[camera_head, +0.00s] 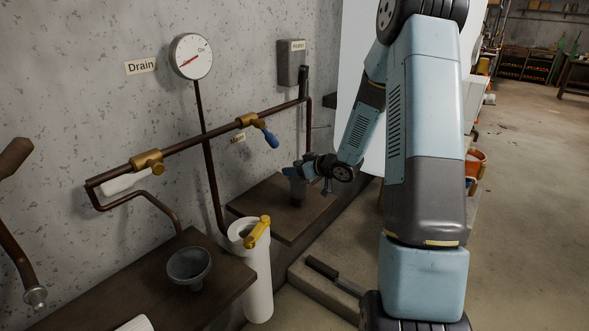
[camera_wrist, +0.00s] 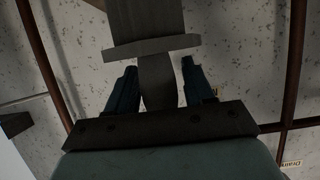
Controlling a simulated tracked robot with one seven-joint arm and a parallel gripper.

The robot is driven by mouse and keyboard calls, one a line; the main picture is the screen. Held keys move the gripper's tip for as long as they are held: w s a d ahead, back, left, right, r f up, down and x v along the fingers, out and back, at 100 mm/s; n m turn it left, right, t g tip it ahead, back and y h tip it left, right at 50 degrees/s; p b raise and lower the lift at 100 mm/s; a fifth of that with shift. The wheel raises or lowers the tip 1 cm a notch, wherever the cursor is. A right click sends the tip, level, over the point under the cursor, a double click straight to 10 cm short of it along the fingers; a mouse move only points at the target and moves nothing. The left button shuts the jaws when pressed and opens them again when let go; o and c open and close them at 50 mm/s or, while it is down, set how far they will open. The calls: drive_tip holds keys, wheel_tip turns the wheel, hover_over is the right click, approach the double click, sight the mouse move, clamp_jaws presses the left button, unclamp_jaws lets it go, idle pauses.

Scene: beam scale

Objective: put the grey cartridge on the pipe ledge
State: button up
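The grey cartridge shows in the wrist view as a wide grey body (camera_wrist: 150,20) with a crosswise flange and a narrower neck. In the head view, the dark grey piece (camera_head: 297,189) under my gripper appears to be this same cartridge, over or on the brown ledge at the wall. My gripper (camera_head: 300,170) is at its upper end. In the wrist view my gripper's dark fingers (camera_wrist: 159,75) stand on either side of the neck. A narrow light gap shows at the right finger; contact is unclear. The pipe (camera_head: 215,130) runs along the wall.
A brown ledge (camera_head: 258,205) is under my gripper. A nearer brown shelf (camera_head: 120,295) carries a grey funnel-like cup (camera_head: 189,264). A white cylinder (camera_head: 258,285) with a yellow handle (camera_head: 258,231) stands between them. A blue-handled valve (camera_head: 266,134) and a gauge (camera_head: 191,56) are above.

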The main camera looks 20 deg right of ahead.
drive_tip(key=shift+o, duration=0.6)
drive_tip(key=shift+r, duration=0.15)
drive_tip(key=v, duration=1.1)
drive_tip(key=s+d+r+m+h, duration=0.1)
drive_tip(key=s+r+m+h, duration=0.1)
drive_tip(key=s+r+h, duration=0.45)
drive_tip(key=s+d+r+m+h, duration=0.1)
drive_tip(key=r+m+h, duration=0.25)
drive_tip(key=r, duration=0.55)
drive_tip(key=s+a+r+g, duration=0.1)
drive_tip(key=s+a, duration=0.2)
drive_tip(key=s, duration=0.5)
drive_tip(key=s+a+r+m+g+y, duration=0.1)
drive_tip(key=s+a+g, duration=0.1)
drive_tip(key=s, duration=0.6)
drive_tip(key=s+a+r+g+y, duration=0.1)
drive_tip(key=s+a+r+g, duration=0.1)
drive_tip(key=s+a, duration=0.2)
drive_tip(key=s, duration=0.3)
drive_tip(key=shift+s+a+m, duration=0.2)
drive_tip(key=shift+s+m, duration=0.15)
drive_tip(key=shift+s, duration=0.05)
